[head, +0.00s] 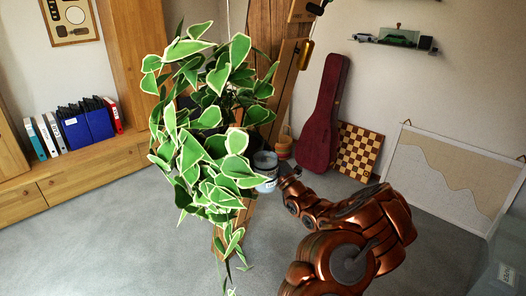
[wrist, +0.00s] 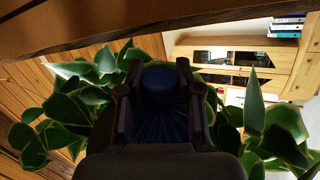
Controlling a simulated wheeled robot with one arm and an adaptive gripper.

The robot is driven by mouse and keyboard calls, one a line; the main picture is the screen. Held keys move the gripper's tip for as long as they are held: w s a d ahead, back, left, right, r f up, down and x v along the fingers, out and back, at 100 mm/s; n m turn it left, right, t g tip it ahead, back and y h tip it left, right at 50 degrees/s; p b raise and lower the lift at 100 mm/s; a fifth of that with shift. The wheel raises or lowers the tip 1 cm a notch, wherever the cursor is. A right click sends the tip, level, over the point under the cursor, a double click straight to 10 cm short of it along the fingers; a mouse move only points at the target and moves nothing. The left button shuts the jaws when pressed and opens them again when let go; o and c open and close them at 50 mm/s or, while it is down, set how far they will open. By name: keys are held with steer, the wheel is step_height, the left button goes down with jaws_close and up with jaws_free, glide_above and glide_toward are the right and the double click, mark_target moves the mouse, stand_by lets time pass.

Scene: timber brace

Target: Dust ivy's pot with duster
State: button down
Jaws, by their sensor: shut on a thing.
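The ivy (head: 205,150), with green leaves edged in cream, hangs in the middle of the head view in front of a wooden post. Its pot is largely hidden by the leaves; I cannot make out its outline. In the wrist view, ivy leaves (wrist: 268,125) spread on both sides of my gripper (wrist: 158,72). The dark fingers are shut on a blue thing, seemingly the duster (wrist: 160,122), whose lower part looks pleated. In the head view my copper arm reaches up from the lower right towards the ivy; the gripper itself and duster are not clear there. Contact with the pot cannot be told.
The timber post (head: 268,32) stands just behind the ivy. A grey-white can (head: 265,168) shows beside the leaves. A dark red instrument case (head: 324,115), a chequered board (head: 358,152) and a framed board (head: 450,175) lean at the wall. Grey floor (head: 120,235) is clear at left.

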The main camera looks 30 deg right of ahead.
steer(key=shift+w+d+f+b, duration=0.15)
steer(key=shift+w+d+f, duration=0.05)
steer(key=shift+d, duration=0.75)
steer(key=shift+w+d+f+b, duration=0.1)
steer(key=shift+w+d+f, duration=0.1)
steer(key=shift+d, duration=0.75)
steer(key=shift+w+d+f+b, duration=0.15)
steer(key=shift+w+d, duration=0.05)
steer(key=shift+d, duration=0.75)
steer(key=shift+w+d+f+b, duration=0.2)
steer(key=shift+d+b, duration=0.1)
steer(key=shift+d, duration=0.45)
steer(key=shift+w+d+f+b, duration=0.15)
steer(key=shift+d+b, duration=0.1)
steer(key=shift+d, duration=0.45)
